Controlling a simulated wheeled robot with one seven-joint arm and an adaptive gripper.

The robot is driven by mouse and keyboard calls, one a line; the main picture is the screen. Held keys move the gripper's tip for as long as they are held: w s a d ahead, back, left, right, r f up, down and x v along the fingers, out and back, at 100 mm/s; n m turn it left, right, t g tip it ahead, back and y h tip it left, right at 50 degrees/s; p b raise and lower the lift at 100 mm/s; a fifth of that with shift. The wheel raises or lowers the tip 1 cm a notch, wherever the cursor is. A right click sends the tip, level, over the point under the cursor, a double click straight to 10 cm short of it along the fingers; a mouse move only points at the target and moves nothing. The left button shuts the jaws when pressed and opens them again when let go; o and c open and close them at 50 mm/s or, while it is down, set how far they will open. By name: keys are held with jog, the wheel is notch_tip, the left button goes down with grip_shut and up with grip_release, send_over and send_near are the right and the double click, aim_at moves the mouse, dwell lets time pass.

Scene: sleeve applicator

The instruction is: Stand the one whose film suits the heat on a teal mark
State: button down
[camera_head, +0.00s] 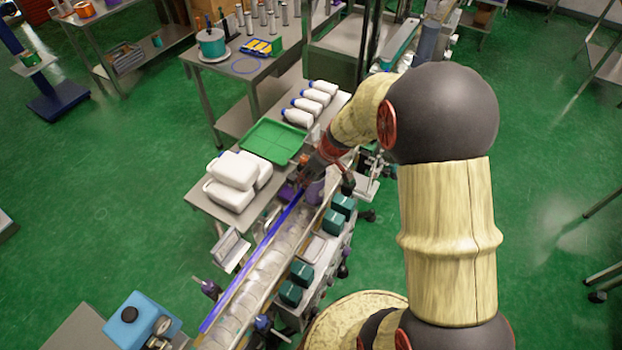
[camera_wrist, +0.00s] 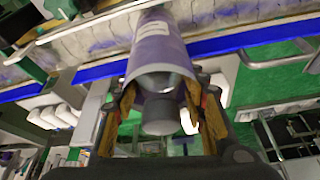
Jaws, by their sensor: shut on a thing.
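My gripper (camera_head: 322,158) is over the far end of the conveyor in the head view. In the wrist view its two orange-brown fingers (camera_wrist: 160,108) close on either side of a bottle with a purple film sleeve (camera_wrist: 160,48) and a grey, rounded end. A pale label shows on the sleeve. The bottle also shows in the head view as a purple shape (camera_head: 315,191) below my gripper. I cannot read the label or tell whether the bottle touches the conveyor. I cannot make out a teal mark clearly.
A conveyor with a blue rail (camera_head: 252,256) runs below my gripper. Dark teal boxes (camera_head: 301,272) stand along its right side. On the left table are a green tray (camera_head: 268,139), white jugs (camera_head: 232,170) and several white bottles (camera_head: 298,116).

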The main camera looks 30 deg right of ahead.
jog(key=shift+f, duration=0.75)
jog(key=shift+f+b, duration=0.2)
jog(key=shift+b, duration=0.1)
jog(key=c, duration=1.1)
grip_release()
jog(key=shift+o, duration=0.2)
jog(key=shift+r, duration=0.1)
